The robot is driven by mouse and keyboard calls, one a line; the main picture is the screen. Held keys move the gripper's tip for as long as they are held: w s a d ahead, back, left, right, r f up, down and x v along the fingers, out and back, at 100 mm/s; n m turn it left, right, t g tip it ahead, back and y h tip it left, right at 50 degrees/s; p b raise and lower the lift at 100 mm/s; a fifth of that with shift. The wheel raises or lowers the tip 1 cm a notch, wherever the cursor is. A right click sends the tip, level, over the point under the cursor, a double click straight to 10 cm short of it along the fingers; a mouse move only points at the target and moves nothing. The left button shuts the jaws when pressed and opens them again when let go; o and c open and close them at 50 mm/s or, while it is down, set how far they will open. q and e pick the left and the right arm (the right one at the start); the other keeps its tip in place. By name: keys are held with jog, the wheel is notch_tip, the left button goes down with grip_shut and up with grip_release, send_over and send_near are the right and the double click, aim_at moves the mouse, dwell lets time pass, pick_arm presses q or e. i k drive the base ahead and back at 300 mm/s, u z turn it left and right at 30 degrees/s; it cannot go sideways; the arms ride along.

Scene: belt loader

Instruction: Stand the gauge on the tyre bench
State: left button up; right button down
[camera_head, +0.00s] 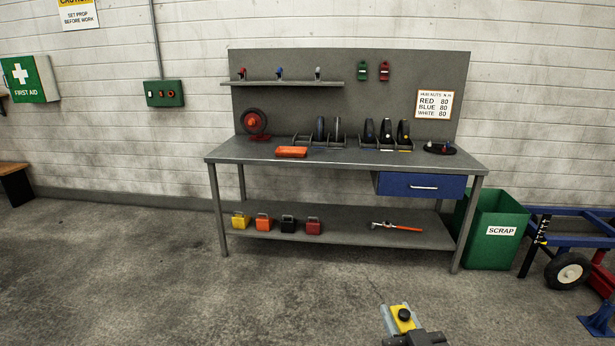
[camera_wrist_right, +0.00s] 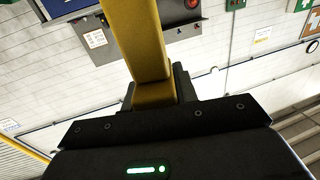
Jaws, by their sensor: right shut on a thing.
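The tyre bench (camera_head: 240,152) is a grey metal table with a back panel, standing against the wall in the head view. My right gripper (camera_head: 408,331) is at the bottom of the head view, well in front of the bench. It is shut on a yellow thing with a black round part, which I take to be the gauge (camera_head: 401,318). In the right wrist view a yellow bar, likely the gauge (camera_wrist_right: 140,45), rises from between the dark jaws (camera_wrist_right: 155,95). Its far end is out of frame. My left gripper is not in view.
On the bench top are a red-hubbed wheel (camera_head: 254,122), an orange block (camera_head: 291,152), racked tyres (camera_head: 370,131) and a dark round tray (camera_head: 440,148). The left front of the top is clear. A blue drawer (camera_head: 421,186) hangs below; a green scrap bin (camera_head: 492,232) stands right.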

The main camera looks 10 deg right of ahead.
aim_at(356, 156)
jog(key=z, duration=0.2)
jog(key=i, duration=3.85)
jog(key=u, duration=0.4)
